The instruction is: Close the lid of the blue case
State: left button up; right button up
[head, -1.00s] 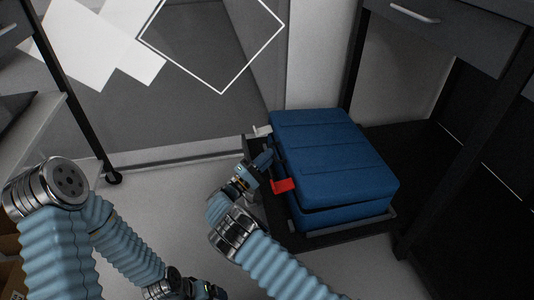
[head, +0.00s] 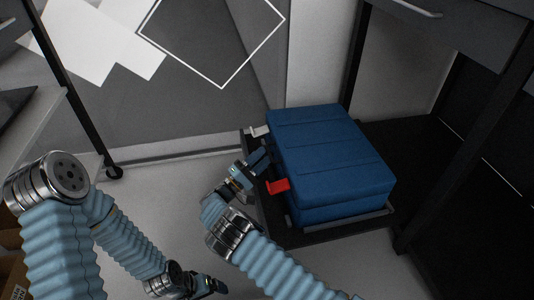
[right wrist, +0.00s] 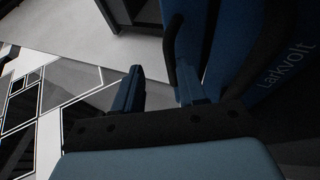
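The blue case (head: 330,155) lies flat on a low black platform (head: 375,225). Its lid is down, with only a thin seam showing along the front. A red tag (head: 278,186) and a white tag (head: 260,131) stick out from its left side. My right gripper (head: 256,163) is at the left side of the case, between the two tags. In the right wrist view its fingers (right wrist: 160,75) are apart with nothing between them, and one is close beside the case (right wrist: 245,70); contact is unclear. My left gripper (head: 212,287) is low near the bottom edge, away from the case; its fingers are unclear.
A dark desk with a drawer (head: 450,35) stands at the right, its leg close to the platform. A shelf with a black post (head: 75,95) on a caster is at the left. Grey floor (head: 170,195) lies open left of the platform.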

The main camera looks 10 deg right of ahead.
jog(key=v, duration=1.1)
jog(key=shift+r, duration=0.1)
